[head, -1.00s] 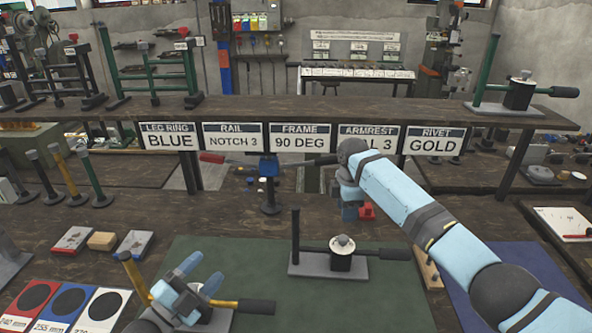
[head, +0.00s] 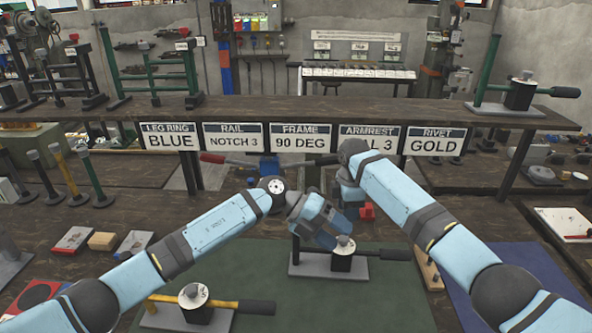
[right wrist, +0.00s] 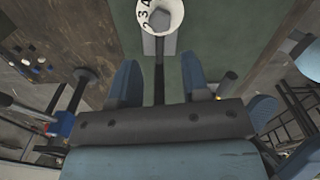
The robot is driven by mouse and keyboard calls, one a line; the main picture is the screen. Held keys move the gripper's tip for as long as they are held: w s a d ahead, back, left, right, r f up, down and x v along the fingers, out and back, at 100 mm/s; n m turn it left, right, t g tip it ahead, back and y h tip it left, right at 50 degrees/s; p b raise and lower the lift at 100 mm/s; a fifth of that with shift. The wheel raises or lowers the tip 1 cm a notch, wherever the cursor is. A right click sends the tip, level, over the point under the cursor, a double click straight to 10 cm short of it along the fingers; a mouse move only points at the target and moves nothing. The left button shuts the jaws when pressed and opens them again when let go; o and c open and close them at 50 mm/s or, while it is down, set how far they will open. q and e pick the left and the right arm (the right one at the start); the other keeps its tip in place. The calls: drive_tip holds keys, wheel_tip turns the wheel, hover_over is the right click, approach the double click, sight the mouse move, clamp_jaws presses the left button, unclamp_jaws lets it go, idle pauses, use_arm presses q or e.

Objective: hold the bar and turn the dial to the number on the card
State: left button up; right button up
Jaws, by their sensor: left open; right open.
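The centre press (head: 330,268) has a grey base, an upright dark bar (head: 296,232) and a white dial (head: 344,242). In the right wrist view the dial (right wrist: 160,15) shows 2, 3 and 4, with a dark bar (right wrist: 160,85) below it. The armrest card (head: 371,139) is partly covered by my right arm; its end reads "L 3". My left gripper (head: 328,227) is open, just above and left of the dial. My right gripper (head: 352,203) is open behind the press. Its fingers (right wrist: 160,82) appear on either side of the dark bar; contact cannot be told.
A second press with a yellow bar (head: 165,298) and dial (head: 193,296) stands at front left. A red-handled blue clamp (head: 268,167) is behind. A raised shelf (head: 330,110) crosses the back. The green mat (head: 375,305) is clear in front.

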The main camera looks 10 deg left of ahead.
sight(344, 240)
use_arm(q)
drive_tip(key=w+a+r+n+t+y, duration=0.3)
drive_tip(key=w+a+r+y, duration=0.4)
drive_tip(key=w+a+y, duration=0.45)
wheel_tip(344, 240, down, 13)
drive_tip(key=w+d, duration=0.1)
drive_tip(key=shift+w+d+y, duration=0.2)
drive_tip(key=shift+d+y, duration=0.1)
drive_tip(key=shift+y, duration=0.05)
clamp_jaws()
use_arm(e)
drive_tip(key=shift+o, duration=1.6)
drive_tip(key=shift+r, duration=0.45)
drive_tip(key=shift+m, duration=0.6)
wheel_tip(344, 240, down, 10)
drive_tip(key=shift+f, duration=0.25)
